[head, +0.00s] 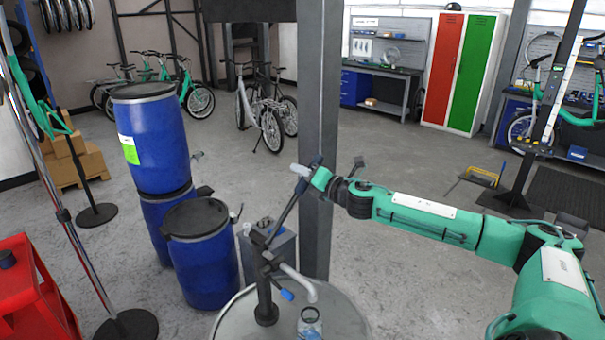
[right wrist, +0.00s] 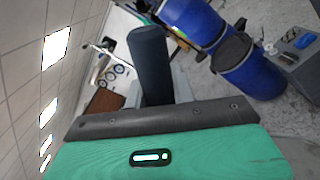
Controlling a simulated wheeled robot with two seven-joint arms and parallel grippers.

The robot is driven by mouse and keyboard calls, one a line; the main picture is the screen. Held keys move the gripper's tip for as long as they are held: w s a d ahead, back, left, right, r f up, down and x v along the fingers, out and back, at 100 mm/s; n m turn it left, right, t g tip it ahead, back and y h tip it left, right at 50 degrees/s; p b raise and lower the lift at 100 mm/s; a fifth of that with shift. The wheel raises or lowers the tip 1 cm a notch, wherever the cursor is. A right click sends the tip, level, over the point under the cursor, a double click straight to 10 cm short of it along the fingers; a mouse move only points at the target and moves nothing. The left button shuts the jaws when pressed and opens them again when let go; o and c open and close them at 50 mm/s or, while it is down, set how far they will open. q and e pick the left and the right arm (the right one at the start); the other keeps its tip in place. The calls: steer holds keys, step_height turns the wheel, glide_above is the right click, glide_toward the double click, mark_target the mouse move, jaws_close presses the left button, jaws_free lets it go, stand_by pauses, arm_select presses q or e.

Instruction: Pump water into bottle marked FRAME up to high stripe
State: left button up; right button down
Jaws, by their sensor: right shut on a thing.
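A hand pump (head: 266,285) with a dark body stands on a round grey drum top (head: 235,322) at the bottom of the head view. Its lever (head: 288,212) slants up to the right. My right gripper (head: 312,176) is shut on the upper end of this lever, in front of the grey post. A dark cylindrical grip (right wrist: 150,60) rises beyond the gripper's edge in the right wrist view. The pump's grey spout (head: 300,283) curves down to the right. A clear bottle (head: 310,322) stands below the spout opening; its marking, stripes and water level cannot be read. My left gripper is out of view.
Blue barrels (head: 208,262) stand left of the pump, with a grey box (head: 283,258) behind it. A grey post (head: 321,120) rises close behind my right gripper. The floor at the centre right is mostly clear.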

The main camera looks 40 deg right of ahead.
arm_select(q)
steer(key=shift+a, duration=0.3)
arm_select(e)
steer(key=shift+r, duration=0.15)
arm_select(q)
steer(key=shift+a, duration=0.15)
arm_select(e)
steer(key=c, duration=1.2)
jaws_free()
steer(key=shift+s+d+f+b, duration=0.15)
steer(key=shift+s+f+b, duration=0.25)
steer(key=shift+s+b, duration=0.3)
steer(key=shift+s+d+b, duration=0.1)
steer(key=shift+s+b, duration=0.75)
steer(key=shift+b, duration=0.05)
arm_select(q)
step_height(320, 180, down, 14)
steer(key=b, duration=1.1)
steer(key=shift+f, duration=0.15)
arm_select(e)
steer(key=shift+s+d+r, duration=0.1)
steer(key=shift+s+d, duration=0.1)
steer(key=shift+s, duration=1.55)
steer(key=shift+s+d+r, duration=0.1)
steer(key=shift+s+d, duration=0.15)
steer(key=shift+s, duration=1.55)
steer(key=shift+s+d+r, duration=0.1)
steer(key=shift+s+d, duration=0.1)
steer(key=shift+s, duration=1.55)
steer(key=shift+o, duration=0.2)
